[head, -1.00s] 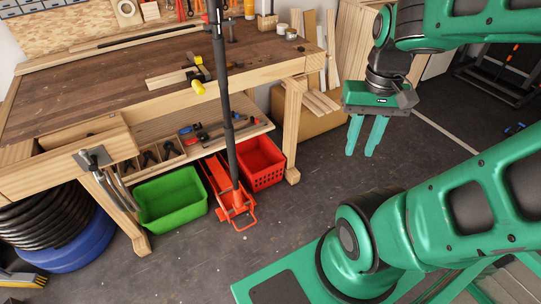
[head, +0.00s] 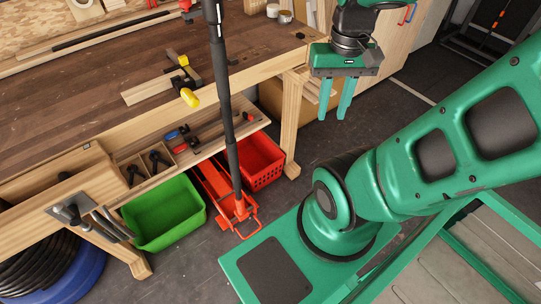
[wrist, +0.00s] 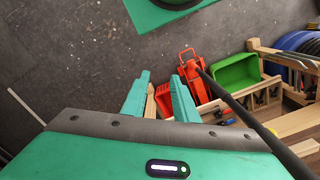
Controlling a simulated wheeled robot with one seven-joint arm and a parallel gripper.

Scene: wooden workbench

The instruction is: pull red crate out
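The red crate (head: 262,163) stands on the floor under the workbench, between the red floor jack and the bench's right front leg. Its left part is partly hidden by the jack's handle. In the wrist view a bit of the red crate (wrist: 163,97) shows between my fingers, the rest hidden behind them. My gripper (head: 333,116) hangs with its fingers pointing down, to the right of the bench leg and apart from the crate. The fingers are spread and nothing is between them; they also show in the wrist view (wrist: 161,77).
The red jack (head: 236,210) with its tall dark handle (head: 229,125) stands just left of the crate. A green crate (head: 165,212) is further left. The bench leg (head: 291,125) is close on the right. Bare floor (head: 310,180) lies in front of the leg.

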